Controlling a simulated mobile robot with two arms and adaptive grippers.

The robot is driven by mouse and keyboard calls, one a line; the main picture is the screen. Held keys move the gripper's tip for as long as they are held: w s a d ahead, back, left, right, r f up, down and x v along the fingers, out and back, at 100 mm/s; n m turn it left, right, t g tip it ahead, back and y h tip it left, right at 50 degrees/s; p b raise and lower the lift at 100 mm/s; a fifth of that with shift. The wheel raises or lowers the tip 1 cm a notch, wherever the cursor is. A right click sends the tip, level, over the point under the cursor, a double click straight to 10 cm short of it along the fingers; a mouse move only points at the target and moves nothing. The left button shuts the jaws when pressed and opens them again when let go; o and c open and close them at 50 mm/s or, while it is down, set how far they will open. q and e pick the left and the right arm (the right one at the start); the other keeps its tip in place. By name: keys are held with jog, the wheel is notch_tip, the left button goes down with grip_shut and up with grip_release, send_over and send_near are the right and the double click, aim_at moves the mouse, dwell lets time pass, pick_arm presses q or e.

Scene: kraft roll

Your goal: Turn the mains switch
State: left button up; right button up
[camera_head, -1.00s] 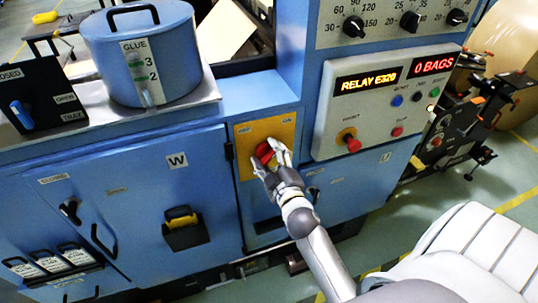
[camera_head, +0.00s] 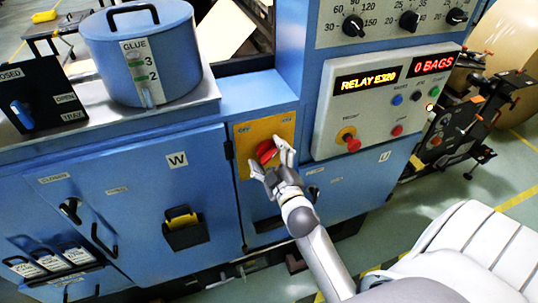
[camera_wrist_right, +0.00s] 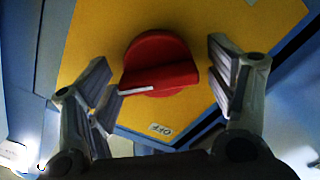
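The mains switch is a red rotary knob (camera_head: 266,152) on a yellow plate (camera_head: 245,136) on the front of the blue machine. In the right wrist view the red knob (camera_wrist_right: 160,62) has a raised grip bar with a white mark at its left end. A label reading OFF sits below it on the yellow plate (camera_wrist_right: 97,30). My right gripper (camera_head: 269,158) is at the knob; in the right wrist view its fingers (camera_wrist_right: 165,85) are spread apart, one on each side, with visible gaps to the knob. My left gripper is not in view.
A control panel (camera_head: 330,122) right of the switch shows RELAY E320 and 0 BAGS, with a red button (camera_head: 352,144) low on it. A blue glue pot (camera_head: 150,60) stands on the counter at left.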

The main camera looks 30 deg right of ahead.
jog(key=v, duration=0.7)
jog(key=shift+s, duration=0.25)
dwell(0.6)
jog(key=s+a+f+m+g+y+b, duration=0.1)
jog(key=s+a+f+g, duration=0.2)
jog(key=f, duration=0.9)
jog(key=s+a+f+g+y, duration=0.2)
jog(key=s+a+f, duration=0.1)
jog(key=f, duration=0.9)
jog(key=s+a+f+m+g+y+b, duration=0.1)
jog(key=s+a+f+g, duration=0.2)
jog(key=f, duration=1)
jog(key=s+f+g, duration=0.2)
jog(key=s+f, duration=0.4)
jog(key=s, duration=0.3)
jog(key=s+d+f+m+g+b, duration=0.1)
jog(key=s+f+g, duration=0.2)
jog(key=s+f, duration=0.4)
jog(key=s+d+f+g, duration=0.1)
jog(key=s+f+g, duration=0.2)
jog(key=s, duration=0.9)
notch_tip(320, 180, down, 3)
jog(key=shift+s+f+m+b, duration=0.15)
jog(key=shift+m+b, duration=0.15)
jog(key=shift+b, duration=0.1)
